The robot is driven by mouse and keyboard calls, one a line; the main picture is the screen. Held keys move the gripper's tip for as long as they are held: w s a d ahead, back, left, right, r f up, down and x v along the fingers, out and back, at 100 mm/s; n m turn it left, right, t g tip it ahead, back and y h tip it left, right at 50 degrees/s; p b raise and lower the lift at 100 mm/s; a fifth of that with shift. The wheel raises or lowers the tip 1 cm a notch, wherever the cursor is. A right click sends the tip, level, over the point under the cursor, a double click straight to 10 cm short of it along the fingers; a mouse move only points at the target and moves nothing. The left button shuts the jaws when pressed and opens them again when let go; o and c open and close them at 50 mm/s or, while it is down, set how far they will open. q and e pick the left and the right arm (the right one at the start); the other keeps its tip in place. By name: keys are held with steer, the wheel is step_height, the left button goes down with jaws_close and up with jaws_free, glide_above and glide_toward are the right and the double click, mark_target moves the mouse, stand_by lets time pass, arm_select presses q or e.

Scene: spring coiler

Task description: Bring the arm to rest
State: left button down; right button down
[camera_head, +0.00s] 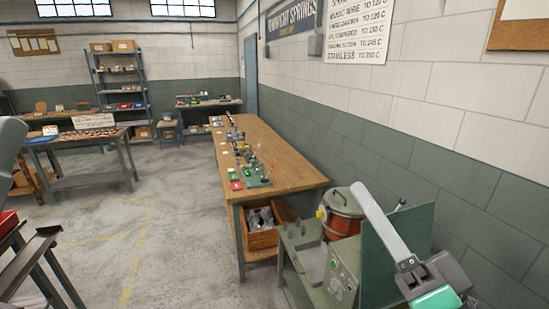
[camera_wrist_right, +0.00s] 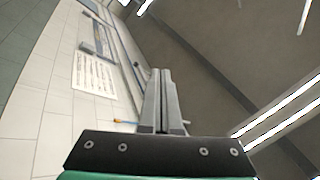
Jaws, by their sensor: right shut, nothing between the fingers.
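My right gripper (camera_head: 360,190) is at the lower right of the head view, in front of a green bench with an upright panel. Its long grey fingers lie together and point up and to the left. In the right wrist view the fingers (camera_wrist_right: 158,72) are pressed shut with nothing between them, pointing up toward the wall and ceiling. A grey piece of my left arm shows at the left edge of the head view; my left gripper is not in view.
The green bench (camera_head: 333,290) with its upright panel (camera_head: 413,235) and a lidded reddish drum (camera_head: 341,222) stand close by the right arm. A long wooden workbench (camera_head: 290,170) with small fixtures runs along the wall. The floor (camera_head: 170,240) at middle left is open.

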steer(key=s+d+r+n+t+h, duration=0.2)
steer(key=s+d+r+t+h, duration=0.1)
steer(key=s+r, duration=0.3)
steer(key=s+d+r+n+t+h, duration=0.3)
steer(key=s+r+h, duration=0.1)
steer(key=s+r, duration=0.2)
step_height(320, 180, up, 21)
steer(key=w+n+p, duration=0.1)
steer(key=p, duration=2.1)
